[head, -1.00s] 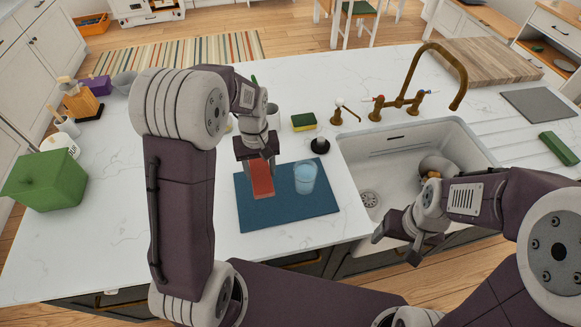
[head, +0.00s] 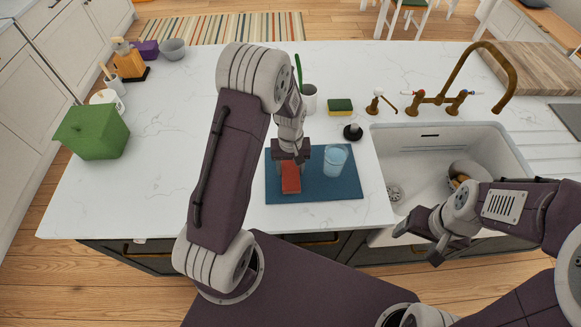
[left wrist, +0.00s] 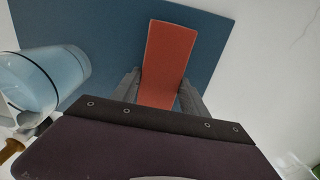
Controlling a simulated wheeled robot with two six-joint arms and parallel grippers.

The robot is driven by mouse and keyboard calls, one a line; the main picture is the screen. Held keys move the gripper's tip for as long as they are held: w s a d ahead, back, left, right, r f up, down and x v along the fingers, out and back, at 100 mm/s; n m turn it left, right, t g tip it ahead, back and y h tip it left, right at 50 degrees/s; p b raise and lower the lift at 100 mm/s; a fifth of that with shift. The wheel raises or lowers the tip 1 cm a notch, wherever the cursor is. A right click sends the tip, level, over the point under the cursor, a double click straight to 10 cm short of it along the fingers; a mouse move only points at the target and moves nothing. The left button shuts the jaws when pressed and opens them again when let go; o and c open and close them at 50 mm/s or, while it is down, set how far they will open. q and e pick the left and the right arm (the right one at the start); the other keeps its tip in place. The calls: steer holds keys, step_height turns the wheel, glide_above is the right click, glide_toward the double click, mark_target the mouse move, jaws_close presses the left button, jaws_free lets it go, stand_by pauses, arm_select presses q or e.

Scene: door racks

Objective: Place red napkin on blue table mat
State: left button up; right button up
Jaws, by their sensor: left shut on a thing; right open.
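The blue table mat (head: 335,188) lies flat on the white counter, left of the sink. It also fills much of the left wrist view (left wrist: 95,25). The red napkin (head: 291,180), a folded narrow strip, is over the left part of the mat. My left gripper (head: 290,158) is shut on the napkin from above, and in the left wrist view the napkin (left wrist: 168,62) shows between the two fingers. I cannot tell whether the napkin touches the mat. My right gripper (head: 422,238) is open and empty in front of the sink.
A glass of blue water (head: 336,160) stands on the mat just right of the napkin. The sink (head: 440,150) is to the right. The counter at left is mostly clear.

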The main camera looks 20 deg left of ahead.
mark_target(291, 169)
arm_select(q)
steer(key=shift+w+f, duration=0.1)
steer(key=o, duration=1.3)
steer(key=shift+o, duration=0.2)
step_height(291, 169, up, 12)
steer(key=b, duration=0.1)
steer(key=s+d+f+m, duration=0.1)
steer(key=s+m, duration=0.1)
steer(key=s, duration=0.4)
steer(key=s+d+f+m+t, duration=0.1)
steer(key=s+f+m, duration=0.1)
steer(key=s, duration=0.5)
steer(key=shift+f+m+b, duration=0.15)
steer(key=shift+m+b, duration=0.2)
steer(key=shift+m, duration=0.15)
